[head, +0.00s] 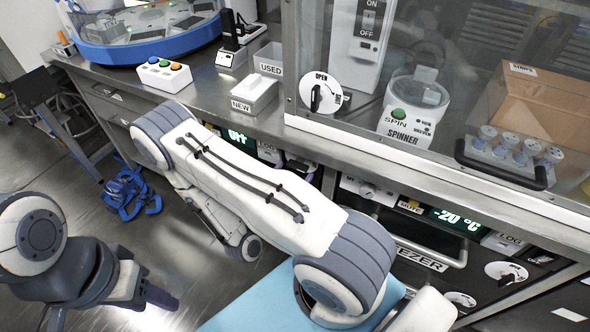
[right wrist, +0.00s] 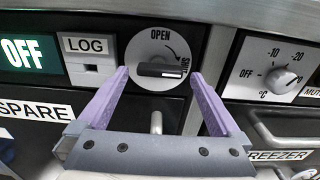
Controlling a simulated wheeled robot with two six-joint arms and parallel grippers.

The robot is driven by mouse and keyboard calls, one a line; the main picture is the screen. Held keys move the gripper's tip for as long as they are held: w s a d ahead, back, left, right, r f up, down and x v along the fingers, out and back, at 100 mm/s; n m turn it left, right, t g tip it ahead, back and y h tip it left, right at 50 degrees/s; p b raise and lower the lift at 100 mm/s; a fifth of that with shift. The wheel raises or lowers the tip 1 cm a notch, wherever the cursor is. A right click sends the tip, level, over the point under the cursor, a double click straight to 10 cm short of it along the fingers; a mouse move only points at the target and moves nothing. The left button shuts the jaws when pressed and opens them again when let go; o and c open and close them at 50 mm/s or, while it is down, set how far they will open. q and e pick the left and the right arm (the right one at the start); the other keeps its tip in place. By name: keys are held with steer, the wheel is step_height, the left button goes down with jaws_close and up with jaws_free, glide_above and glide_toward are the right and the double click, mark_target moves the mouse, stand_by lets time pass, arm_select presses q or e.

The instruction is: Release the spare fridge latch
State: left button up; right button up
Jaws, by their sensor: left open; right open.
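The spare fridge latch (right wrist: 160,68) is a round pale dial with a black bar handle, marked OPEN at the top and with a second, hard-to-read word at the right. The bar lies about level, its end toward the right-hand mark. My right gripper (right wrist: 160,76) is open, its purple fingers on either side of the bar in the right wrist view; I cannot tell whether they touch it. In the head view my right arm hides the latch. My left gripper (head: 158,297) is open and empty over the floor at the lower left.
A LOG switch (right wrist: 91,68) and a green OFF display (right wrist: 28,52) sit left of the latch. A temperature knob (right wrist: 282,78) sits to the right. The SPARE label (right wrist: 36,110) is below left. The freezer latch (head: 506,272) is further right, under the steel counter (head: 340,146).

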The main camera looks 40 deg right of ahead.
steer(key=shift+x, duration=1)
steer(key=c, duration=1.3)
steer(key=shift+o, duration=0.3)
